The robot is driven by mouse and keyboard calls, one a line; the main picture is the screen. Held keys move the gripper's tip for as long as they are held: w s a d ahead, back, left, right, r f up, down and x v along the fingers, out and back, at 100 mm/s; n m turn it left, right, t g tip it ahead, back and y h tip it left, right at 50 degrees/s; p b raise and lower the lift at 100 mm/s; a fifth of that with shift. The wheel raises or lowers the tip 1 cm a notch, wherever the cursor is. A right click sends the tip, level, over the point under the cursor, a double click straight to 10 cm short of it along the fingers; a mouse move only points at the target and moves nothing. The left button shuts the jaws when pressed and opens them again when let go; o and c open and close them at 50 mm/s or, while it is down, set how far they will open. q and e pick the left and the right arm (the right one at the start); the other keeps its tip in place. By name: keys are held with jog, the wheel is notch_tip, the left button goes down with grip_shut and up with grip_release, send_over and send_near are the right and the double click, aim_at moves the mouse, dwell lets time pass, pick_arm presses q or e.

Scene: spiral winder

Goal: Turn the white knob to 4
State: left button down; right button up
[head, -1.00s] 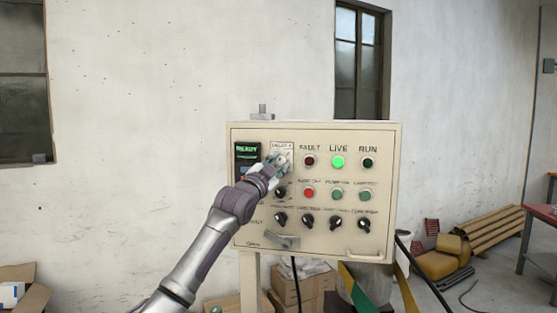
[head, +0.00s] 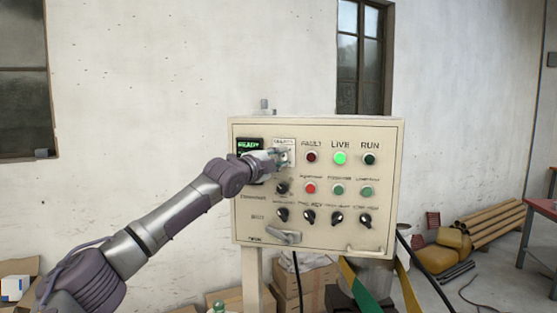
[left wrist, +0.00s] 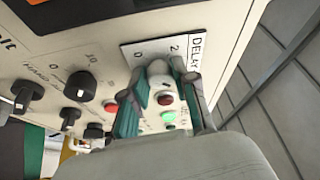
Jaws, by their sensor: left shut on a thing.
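The white knob (head: 285,158) sits on the upper left part of the beige control panel (head: 320,238), just below a small white label plate (head: 284,144). My left gripper (head: 277,158) reaches it from the left and covers most of it. In the left wrist view my left gripper (left wrist: 160,100) has its teal fingers on both sides of the pale knob (left wrist: 157,69), shut on it. The knob's pointer and exact setting cannot be read.
A green-lit display (head: 249,145) is left of the knob, partly behind my arm. Fault, lit green live (head: 340,158) and run lamps are to the right. Push buttons and several black knobs (head: 308,216) are below. Cardboard boxes (head: 305,285) lie under the panel.

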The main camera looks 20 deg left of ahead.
dwell(0.5)
pick_arm(q)
jog(key=c, duration=0.9)
grip_release()
jog(key=shift+d, duration=0.1)
jog(key=v, duration=1.2)
jog(key=shift+w, duration=0.1)
